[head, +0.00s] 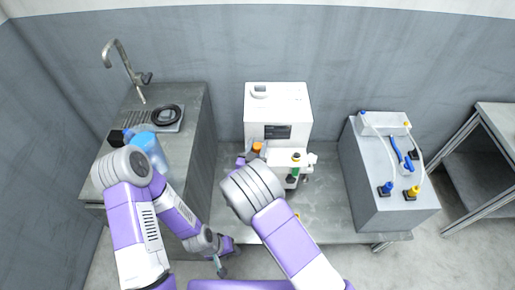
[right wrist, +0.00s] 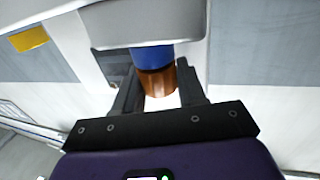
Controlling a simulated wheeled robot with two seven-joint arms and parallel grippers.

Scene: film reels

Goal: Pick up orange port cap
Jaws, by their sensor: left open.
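The orange port cap (head: 257,147) is at the front of the white machine (head: 278,105) in the head view. In the right wrist view the cap (right wrist: 158,84) sits at the end of a blue port (right wrist: 152,57). My right gripper (right wrist: 160,92) has one finger on each side of the cap; whether the fingers press on it is unclear. In the head view my right gripper is mostly hidden behind my arm. My left gripper (head: 221,266) is open and empty, low in front of the bench, away from the cap.
A sink counter (head: 194,110) with a faucet (head: 122,62) and a blue bottle (head: 148,143) stands at left. A grey box (head: 377,170) with tubes and blue and yellow fittings stands at right. A small white device (head: 290,158) with a green part is close beside the cap.

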